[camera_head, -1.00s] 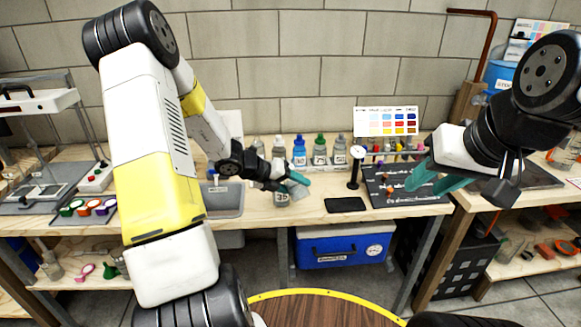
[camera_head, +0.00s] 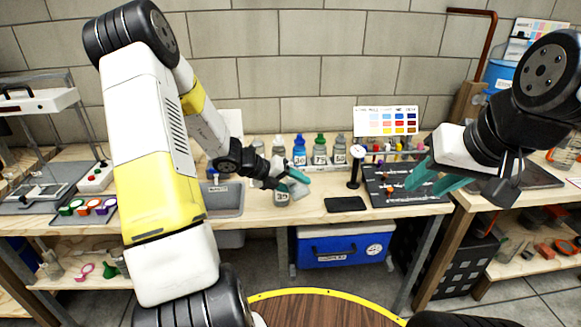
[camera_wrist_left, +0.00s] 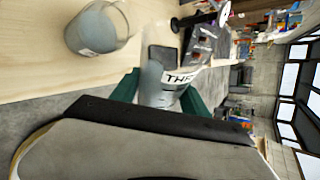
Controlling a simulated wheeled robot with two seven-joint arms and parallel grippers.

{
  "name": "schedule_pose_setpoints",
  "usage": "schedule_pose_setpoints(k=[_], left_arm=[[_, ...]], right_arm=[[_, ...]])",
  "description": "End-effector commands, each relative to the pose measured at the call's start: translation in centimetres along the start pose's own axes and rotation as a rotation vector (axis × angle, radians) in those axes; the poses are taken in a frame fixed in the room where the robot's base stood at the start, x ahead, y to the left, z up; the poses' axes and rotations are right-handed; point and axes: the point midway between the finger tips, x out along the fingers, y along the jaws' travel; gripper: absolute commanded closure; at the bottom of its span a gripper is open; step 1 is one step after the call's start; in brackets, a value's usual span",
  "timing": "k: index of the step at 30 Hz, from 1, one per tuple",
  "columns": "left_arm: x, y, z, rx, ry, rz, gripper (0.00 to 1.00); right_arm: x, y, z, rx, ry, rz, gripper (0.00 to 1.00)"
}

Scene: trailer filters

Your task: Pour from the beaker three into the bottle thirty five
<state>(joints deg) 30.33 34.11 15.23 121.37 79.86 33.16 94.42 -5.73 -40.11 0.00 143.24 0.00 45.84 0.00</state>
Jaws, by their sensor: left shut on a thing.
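My left gripper (camera_head: 291,181) is shut on beaker three (camera_wrist_left: 160,88), a clear beaker whose label starts "THR" in the left wrist view. In the head view the beaker (camera_head: 299,190) is small, partly hidden by the teal fingers, and seems tilted. Bottle thirty five (camera_head: 282,198) stands on the bench just left of and below the gripper, with a "35" label. A round clear vessel in the left wrist view (camera_wrist_left: 97,30), apart from the beaker, looks like this bottle. I cannot make out any liquid flowing. My right gripper (camera_head: 430,188) is open and empty over the dark board.
Labelled bottles (camera_head: 319,150) stand in a row behind the gripper. A grey bin (camera_head: 222,200) is to the left. A black pad (camera_head: 345,204) and a round-dial stand (camera_head: 356,165) are to the right. A dark board (camera_head: 400,192) with small parts lies under my right gripper.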

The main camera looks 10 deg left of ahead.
Motion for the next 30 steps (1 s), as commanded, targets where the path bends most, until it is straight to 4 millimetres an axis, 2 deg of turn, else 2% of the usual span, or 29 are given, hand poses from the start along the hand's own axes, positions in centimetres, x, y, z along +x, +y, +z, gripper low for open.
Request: schedule_pose_setpoints(k=[30], left_arm=[[-0.26,-0.39,0.07,-0.047,0.028,-0.025,1.0]], right_arm=[[0.0,0.0,0.0,0.0,0.0,0.0,0.64]])
